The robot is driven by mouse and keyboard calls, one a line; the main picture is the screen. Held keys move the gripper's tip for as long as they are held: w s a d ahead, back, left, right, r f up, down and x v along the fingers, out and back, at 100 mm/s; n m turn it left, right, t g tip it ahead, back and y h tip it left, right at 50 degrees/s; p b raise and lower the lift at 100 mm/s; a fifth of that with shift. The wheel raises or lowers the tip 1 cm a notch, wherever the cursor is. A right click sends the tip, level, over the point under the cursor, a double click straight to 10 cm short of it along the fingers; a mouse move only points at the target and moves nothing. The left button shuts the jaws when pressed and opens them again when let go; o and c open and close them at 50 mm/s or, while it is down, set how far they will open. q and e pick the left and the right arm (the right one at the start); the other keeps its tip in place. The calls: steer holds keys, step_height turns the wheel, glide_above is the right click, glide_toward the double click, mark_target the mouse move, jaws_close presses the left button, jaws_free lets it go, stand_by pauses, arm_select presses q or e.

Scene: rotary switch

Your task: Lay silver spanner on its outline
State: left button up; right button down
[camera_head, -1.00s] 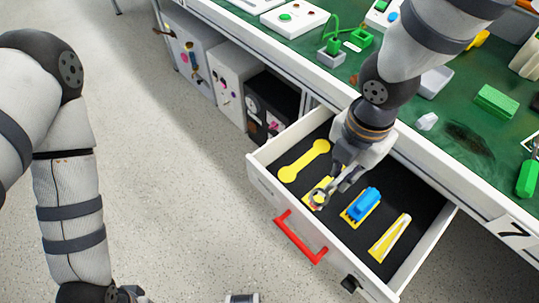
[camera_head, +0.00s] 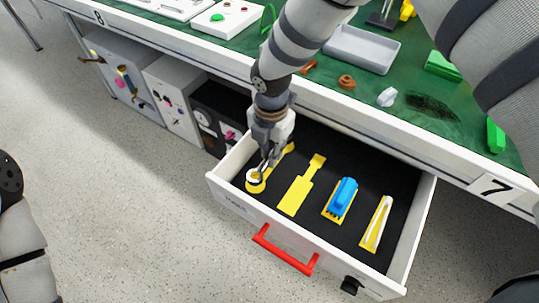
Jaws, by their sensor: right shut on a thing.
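My right gripper (camera_head: 264,162) is shut on the silver spanner. The spanner's ring end (camera_head: 254,174) shows below the fingers, at the left end of the open drawer. The rest of the spanner is largely hidden by the gripper. The spanner's yellow outline (camera_head: 253,186) lies on the drawer's dark floor, partly covered by the ring and the gripper. The ring appears over the outline's near end; I cannot tell whether it touches. My left gripper is out of view; only part of my left arm shows at the left edge.
The open drawer (camera_head: 236,205) has a red handle (camera_head: 285,251). A bare yellow outline (camera_head: 301,187) lies right of the spanner. Further right are a blue object (camera_head: 343,197) on yellow and a pale tool (camera_head: 379,222) on yellow. The green worktop (camera_head: 330,88) overhangs the drawer's back.

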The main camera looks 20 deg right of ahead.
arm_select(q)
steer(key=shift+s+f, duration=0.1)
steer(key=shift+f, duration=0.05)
arm_select(e)
steer(key=shift+f, duration=0.9)
steer(key=shift+f, duration=0.2)
steer(key=c, duration=1.6)
jaws_free()
steer(key=shift+o, duration=0.2)
steer(key=shift+r, duration=0.1)
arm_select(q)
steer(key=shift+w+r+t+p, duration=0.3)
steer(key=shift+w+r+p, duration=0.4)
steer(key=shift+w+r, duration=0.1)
arm_select(e)
step_height(320, 180, up, 12)
steer(key=shift+s+r, duration=0.1)
